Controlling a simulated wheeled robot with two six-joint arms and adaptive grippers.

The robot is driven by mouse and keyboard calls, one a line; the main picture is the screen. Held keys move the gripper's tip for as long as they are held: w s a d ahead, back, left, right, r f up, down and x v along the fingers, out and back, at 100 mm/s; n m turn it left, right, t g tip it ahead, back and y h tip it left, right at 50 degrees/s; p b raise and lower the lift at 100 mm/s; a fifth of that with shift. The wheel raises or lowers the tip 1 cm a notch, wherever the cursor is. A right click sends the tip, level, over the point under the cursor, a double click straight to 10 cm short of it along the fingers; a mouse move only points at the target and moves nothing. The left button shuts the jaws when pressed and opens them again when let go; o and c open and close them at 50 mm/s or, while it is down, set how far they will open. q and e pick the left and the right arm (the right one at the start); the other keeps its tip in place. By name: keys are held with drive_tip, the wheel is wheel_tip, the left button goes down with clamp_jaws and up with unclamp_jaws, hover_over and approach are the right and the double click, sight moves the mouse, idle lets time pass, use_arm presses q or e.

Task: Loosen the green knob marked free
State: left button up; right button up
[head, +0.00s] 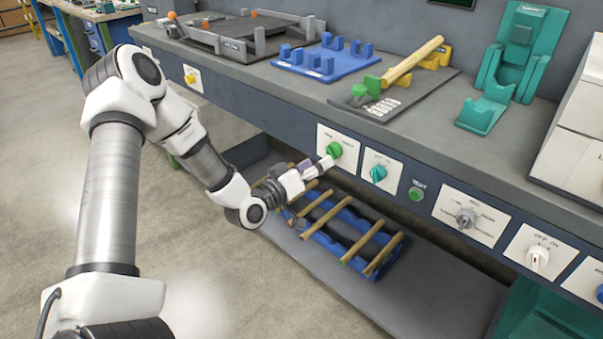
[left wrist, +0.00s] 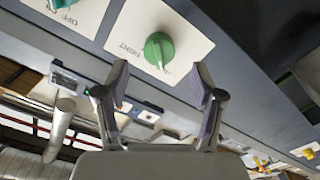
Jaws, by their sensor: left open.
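The green knob (head: 334,150) sits on a white plate on the front panel of the bench. In the left wrist view the green knob (left wrist: 158,50) shows face-on, with a ridge across it; the small lettering on its plate is too blurred to read surely. My left gripper (head: 318,168) is just in front of the knob, slightly below it in the head view. In the left wrist view the gripper (left wrist: 162,85) has its two fingers spread apart, with nothing between the tips and the knob just beyond them. My right gripper is not in view.
A teal knob (head: 378,173) is close to the right, then a green button (head: 416,194), a grey dial (head: 466,217) and a white switch (head: 537,258). A blue rack (head: 392,262) with wooden rods stands on the shelf below. The bench top above holds fixtures.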

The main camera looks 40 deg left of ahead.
use_arm(q)
drive_tip(key=s, duration=0.6)
drive_tip(key=shift+s+a, duration=0.2)
drive_tip(key=shift+s, duration=0.05)
drive_tip(key=shift+f, duration=0.1)
